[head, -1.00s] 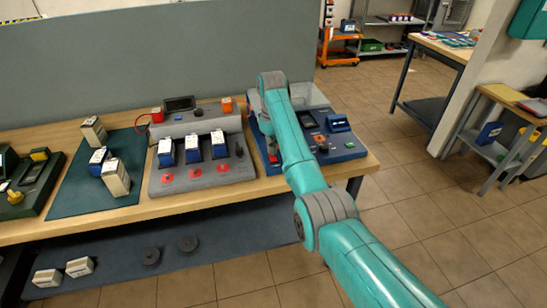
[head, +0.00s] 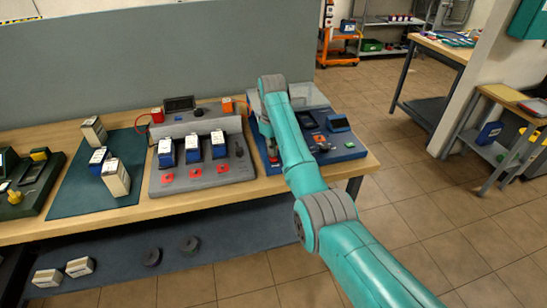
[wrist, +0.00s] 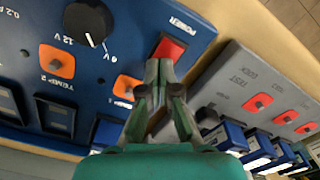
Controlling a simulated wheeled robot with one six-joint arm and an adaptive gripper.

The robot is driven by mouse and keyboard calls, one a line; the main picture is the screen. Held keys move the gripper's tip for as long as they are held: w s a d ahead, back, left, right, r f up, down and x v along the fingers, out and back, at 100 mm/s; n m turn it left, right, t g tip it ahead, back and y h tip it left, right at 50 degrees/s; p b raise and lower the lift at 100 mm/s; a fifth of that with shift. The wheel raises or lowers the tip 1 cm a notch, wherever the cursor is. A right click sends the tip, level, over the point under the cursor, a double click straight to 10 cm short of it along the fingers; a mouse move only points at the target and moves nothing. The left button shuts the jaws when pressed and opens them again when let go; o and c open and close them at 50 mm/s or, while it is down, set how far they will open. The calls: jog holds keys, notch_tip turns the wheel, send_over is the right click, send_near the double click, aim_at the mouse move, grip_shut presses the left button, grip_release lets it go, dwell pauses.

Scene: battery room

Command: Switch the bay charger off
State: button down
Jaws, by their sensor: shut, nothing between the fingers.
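A blue unit stands at the right end of the bench; its panel (head: 352,153) shows beside my arm. In the wrist view, the blue panel (wrist: 120,18) carries a red rocker switch (wrist: 173,47) marked POWER. A black knob (wrist: 88,22) marked 6 V and 12 V sits beside it. My gripper (wrist: 160,66) is shut and empty, its fingertips at the near edge of the red switch. I cannot tell whether they touch it. In the head view my arm hides most of the gripper and part of the unit.
A grey unit (head: 205,180) holding three blue batteries and red buttons stands close on the left. Orange buttons (wrist: 57,61) and dark windows lie on the blue panel. A green mat (head: 75,195) with battery boxes is farther left.

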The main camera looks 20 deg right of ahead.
jog(key=shift+r, duration=3.35)
